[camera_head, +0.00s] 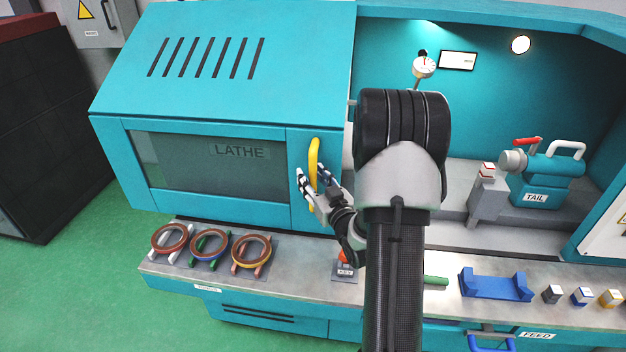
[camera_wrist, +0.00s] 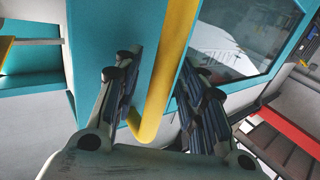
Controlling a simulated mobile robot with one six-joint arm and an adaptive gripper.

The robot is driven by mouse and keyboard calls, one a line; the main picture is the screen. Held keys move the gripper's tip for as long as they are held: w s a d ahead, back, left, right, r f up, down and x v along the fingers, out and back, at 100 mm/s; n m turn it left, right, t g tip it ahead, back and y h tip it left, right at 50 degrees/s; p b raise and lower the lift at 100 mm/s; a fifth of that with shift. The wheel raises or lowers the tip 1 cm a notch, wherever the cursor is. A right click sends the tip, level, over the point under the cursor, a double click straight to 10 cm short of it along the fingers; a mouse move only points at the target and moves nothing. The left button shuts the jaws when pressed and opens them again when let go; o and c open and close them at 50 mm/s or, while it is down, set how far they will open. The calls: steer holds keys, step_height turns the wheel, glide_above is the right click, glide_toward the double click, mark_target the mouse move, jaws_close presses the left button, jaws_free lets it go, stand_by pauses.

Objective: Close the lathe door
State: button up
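The lathe door (camera_head: 215,170) is a teal panel with a dark window, at the left of the machine in the head view. The opening to its right is uncovered and shows the lit interior. A yellow upright handle (camera_head: 313,165) sits near the door's right edge. My gripper (camera_head: 316,180) is at this handle. In the wrist view, the handle (camera_wrist: 165,70) runs between the two fingers of my gripper (camera_wrist: 165,100), one on each side. The fingers look spread, with gaps beside the handle; contact is not clear.
Several rings on stands (camera_head: 208,245) lie on the grey ledge (camera_head: 310,285) below the door. A blue cradle (camera_head: 495,287) and small blocks stand at the ledge's right. Inside the opening are the tailstock (camera_head: 540,180) and a dial gauge (camera_head: 424,67).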

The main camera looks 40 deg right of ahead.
steer(key=shift+c, duration=0.4)
jaws_close()
stand_by(0.4)
